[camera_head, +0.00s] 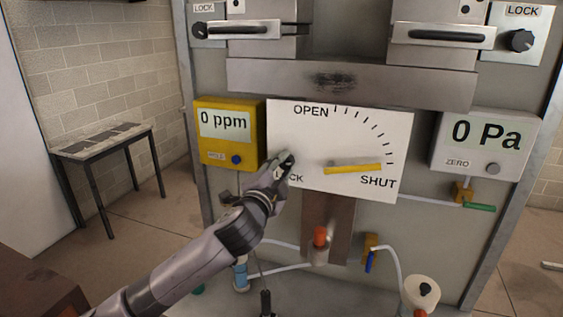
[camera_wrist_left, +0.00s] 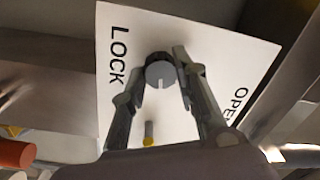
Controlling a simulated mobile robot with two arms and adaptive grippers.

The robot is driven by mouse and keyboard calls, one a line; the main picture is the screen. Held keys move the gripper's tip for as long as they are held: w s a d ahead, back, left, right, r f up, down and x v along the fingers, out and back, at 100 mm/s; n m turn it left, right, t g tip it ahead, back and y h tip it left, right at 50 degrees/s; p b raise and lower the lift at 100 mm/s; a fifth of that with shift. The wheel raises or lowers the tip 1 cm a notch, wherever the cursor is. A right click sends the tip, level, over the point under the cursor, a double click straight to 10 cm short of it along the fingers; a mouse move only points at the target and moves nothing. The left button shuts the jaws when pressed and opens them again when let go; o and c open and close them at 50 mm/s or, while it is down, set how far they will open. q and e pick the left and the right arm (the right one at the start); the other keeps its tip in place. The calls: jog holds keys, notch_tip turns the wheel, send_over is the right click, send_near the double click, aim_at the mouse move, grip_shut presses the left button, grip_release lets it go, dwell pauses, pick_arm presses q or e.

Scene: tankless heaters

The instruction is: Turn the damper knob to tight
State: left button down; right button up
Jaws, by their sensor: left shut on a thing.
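A white dial panel (camera_head: 340,130) carries the words OPEN and SHUT; only "CK" of a third word shows beside my gripper. A yellow pointer (camera_head: 355,168) lies nearly level, its tip toward SHUT. My left gripper (camera_head: 284,162) is at the panel's left edge. In the left wrist view, its fingers are shut on a round grey knob (camera_wrist_left: 160,73) with a pale line on its face. The knob sits beside the word LOCK. In the head view, the gripper mostly hides the knob. My right gripper is not in view.
A yellow meter (camera_head: 228,125) reading 0 ppm hangs left of the panel, and a 0 Pa gauge (camera_head: 485,140) right of it. Metal handles (camera_head: 440,36) jut out above. Valves and hoses (camera_head: 320,237) are below. A small table (camera_head: 100,140) stands at left.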

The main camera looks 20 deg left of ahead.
pick_arm(q)
jog(key=m+p, duration=0.3)
jog(key=m, duration=0.2)
jog(key=shift+m, duration=0.7)
jog(key=shift+f, duration=0.1)
jog(key=c, duration=1.2)
grip_release()
jog(key=shift+c, duration=0.2)
jog(key=shift+s, duration=0.1)
jog(key=s, duration=1.1)
jog(key=shift+s+a+f, duration=0.15)
jog(key=shift+s+a, duration=0.1)
jog(key=shift+s, duration=0.15)
